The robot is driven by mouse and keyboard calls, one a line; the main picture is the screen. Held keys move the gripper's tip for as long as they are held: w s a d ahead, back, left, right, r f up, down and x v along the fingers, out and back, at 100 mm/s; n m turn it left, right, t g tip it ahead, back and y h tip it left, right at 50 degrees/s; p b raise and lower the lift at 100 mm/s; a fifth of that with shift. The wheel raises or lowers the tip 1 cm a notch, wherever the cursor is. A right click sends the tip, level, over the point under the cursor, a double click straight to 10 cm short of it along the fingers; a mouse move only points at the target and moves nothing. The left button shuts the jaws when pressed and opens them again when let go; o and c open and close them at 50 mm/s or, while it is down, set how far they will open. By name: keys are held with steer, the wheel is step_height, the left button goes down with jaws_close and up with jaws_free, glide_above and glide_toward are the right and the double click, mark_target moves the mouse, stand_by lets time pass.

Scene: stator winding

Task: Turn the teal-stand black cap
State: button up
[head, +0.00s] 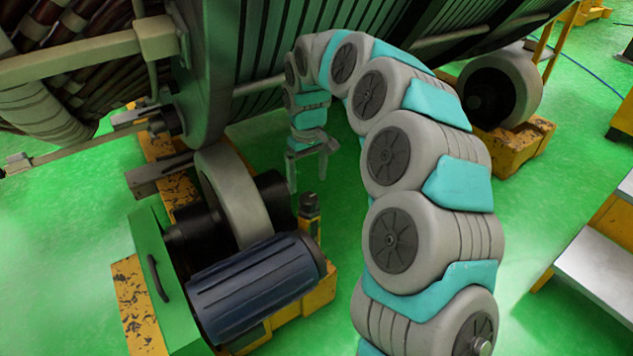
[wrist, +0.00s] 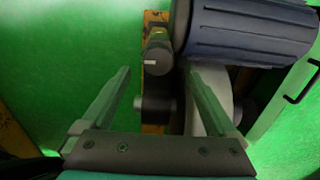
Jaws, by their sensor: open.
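A small black cap (head: 309,204) stands on a short yellowish post beside the blue motor in the head view. In the wrist view the black cap (wrist: 157,57) has a pale mark on its face and sits near the middle, ahead of the fingers. I see no teal stand under it; the post looks yellow and dark. My gripper (head: 307,172) is open and empty, pointing down above the cap. In the wrist view my gripper (wrist: 158,75) has one finger on each side of the cap's line, apart from it.
The ribbed blue motor (head: 258,288) lies close beside the cap, and it fills the upper right of the wrist view. A grey roller wheel (head: 233,196) stands to the left. The large stator drum (head: 215,60) hangs above and behind.

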mark_target(309, 197)
steer(key=shift+w+f, duration=0.25)
steer(key=shift+w, duration=0.1)
steer(key=shift+f, duration=0.3)
step_height(309, 197, down, 7)
steer(key=shift+s+r+p, duration=0.1)
steer(key=shift+p, duration=0.25)
steer(key=c, duration=1.4)
